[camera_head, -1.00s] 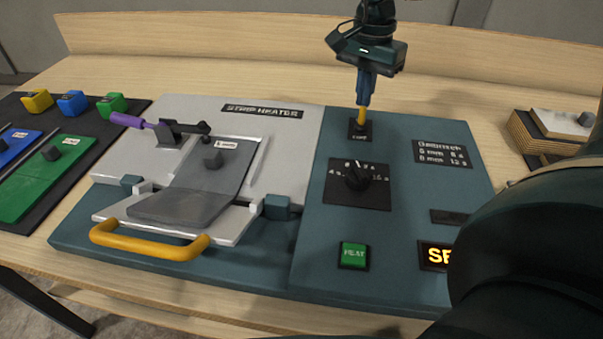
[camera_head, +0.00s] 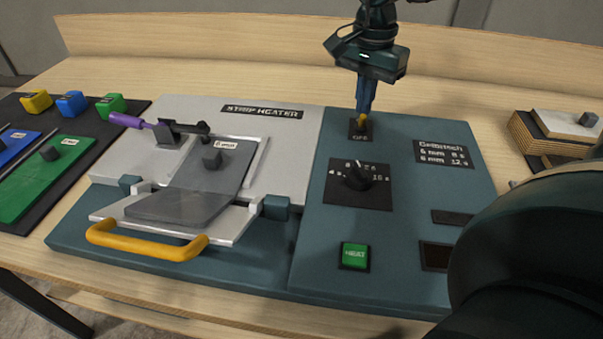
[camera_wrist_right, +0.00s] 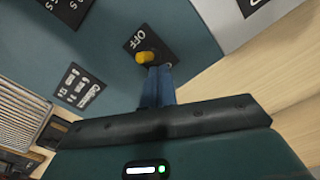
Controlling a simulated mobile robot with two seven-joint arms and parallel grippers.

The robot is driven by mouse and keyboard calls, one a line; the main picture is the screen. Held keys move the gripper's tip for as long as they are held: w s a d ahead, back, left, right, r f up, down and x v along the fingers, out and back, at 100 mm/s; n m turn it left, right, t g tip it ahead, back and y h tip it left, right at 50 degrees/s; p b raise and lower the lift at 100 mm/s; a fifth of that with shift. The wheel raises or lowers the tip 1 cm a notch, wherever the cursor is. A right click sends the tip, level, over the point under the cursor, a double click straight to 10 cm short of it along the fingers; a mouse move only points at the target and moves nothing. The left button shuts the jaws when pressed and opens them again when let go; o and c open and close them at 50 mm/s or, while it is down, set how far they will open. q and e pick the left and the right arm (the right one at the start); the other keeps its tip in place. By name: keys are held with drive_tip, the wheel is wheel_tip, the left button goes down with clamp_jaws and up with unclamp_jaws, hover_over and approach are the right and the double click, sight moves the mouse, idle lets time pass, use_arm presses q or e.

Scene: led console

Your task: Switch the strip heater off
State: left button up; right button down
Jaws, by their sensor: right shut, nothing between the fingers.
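The strip heater (camera_head: 205,250) is a blue-grey console with a pale left top and a control panel at right. Its power switch (camera_head: 362,123) is a yellow toggle on a black plate at the top of the panel, and the plate reads OFF. My right gripper (camera_head: 361,112) is shut and empty, with its blue fingertips at the toggle. In the right wrist view the fingertips (camera_wrist_right: 157,72) are beside or touching the yellow toggle (camera_wrist_right: 145,57); I cannot tell which. The lower-right display (camera_head: 436,257) is dark. My left gripper is not in view.
A grey sheet (camera_head: 190,203) lies on the heater's left part, with a purple-handled clamp (camera_head: 127,120) and a yellow bar handle (camera_head: 145,245). A black dial (camera_head: 357,178) and a green HEAT button (camera_head: 354,255) are on the panel. My dark arm covers the lower right.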

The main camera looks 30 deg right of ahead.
drive_tip(key=shift+r, duration=0.15)
wheel_tip(320, 180, up, 7)
drive_tip(key=p, duration=0.5)
drive_tip(key=shift+w+d, duration=0.3)
drive_tip(key=shift+w, duration=0.05)
idle(0.5)
